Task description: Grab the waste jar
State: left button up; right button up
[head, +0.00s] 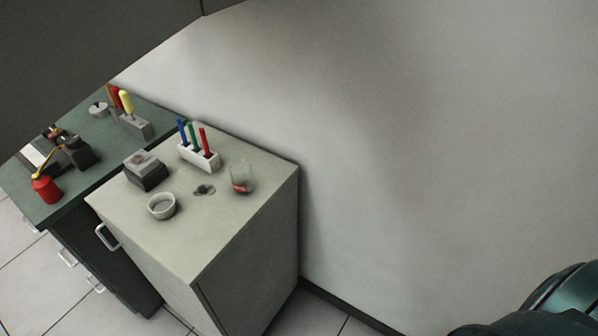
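A clear glass jar (242,175) with something reddish at its bottom stands upright on the pale grey cabinet top (214,238), near the right back edge. It looks like the waste jar, though no label can be read. A small round off-white bowl (161,206) stands near the front left of the same top. Neither of my grippers is in view.
A white holder (199,156) with blue, green and red markers, a dark box (146,171) and a small dark item (204,190) share the top. A green bench (55,212) with a red oil can (46,189) adjoins left. A wall (420,130) stands behind.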

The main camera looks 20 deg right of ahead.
aim_at(240, 173)
jog(key=k+l, duration=0.1)
jog(key=l, duration=0.95)
jog(key=k+l, duration=0.15)
jog(key=l, duration=0.35)
